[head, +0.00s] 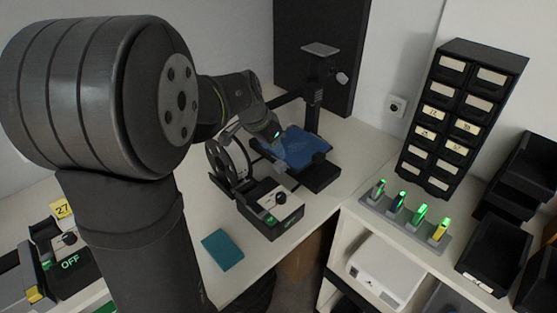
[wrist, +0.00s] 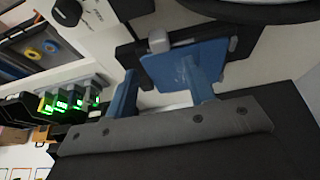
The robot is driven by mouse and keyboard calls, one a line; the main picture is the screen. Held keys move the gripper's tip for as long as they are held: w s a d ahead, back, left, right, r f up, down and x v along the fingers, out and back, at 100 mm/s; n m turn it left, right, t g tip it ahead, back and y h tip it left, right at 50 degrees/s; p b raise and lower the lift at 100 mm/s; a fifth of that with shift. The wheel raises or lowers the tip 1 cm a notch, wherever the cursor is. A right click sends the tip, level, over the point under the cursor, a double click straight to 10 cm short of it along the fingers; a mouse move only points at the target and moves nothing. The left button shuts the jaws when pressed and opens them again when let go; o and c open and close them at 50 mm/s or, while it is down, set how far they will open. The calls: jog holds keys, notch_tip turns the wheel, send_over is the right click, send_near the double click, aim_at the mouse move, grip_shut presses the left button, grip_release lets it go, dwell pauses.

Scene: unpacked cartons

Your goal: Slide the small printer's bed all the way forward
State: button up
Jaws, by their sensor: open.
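The small printer stands on the white table in the head view, with a blue bed (head: 305,147) over a black base (head: 322,178) and a dark upright behind it. My gripper (head: 268,143) is at the left edge of the bed, above or beside it; the arm hides part of that side. In the wrist view the blue bed (wrist: 176,69) shows beyond my gripper (wrist: 160,76). The blue fingers are apart, with nothing clearly held between them. A small grey tab (wrist: 158,41) is at the bed's far edge. Contact with the bed cannot be told.
A control box (head: 274,207) with a knob and a black spool (head: 227,164) stand close in front and left of the printer. A teal pad (head: 222,250) lies near the table edge. A rack of green-lit sticks (head: 407,216) and a drawer cabinet (head: 458,115) are right.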

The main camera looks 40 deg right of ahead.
aim_at(280, 163)
jog(key=x, duration=0.7)
jog(key=shift+d+f, duration=0.1)
jog(key=shift+f, duration=0.05)
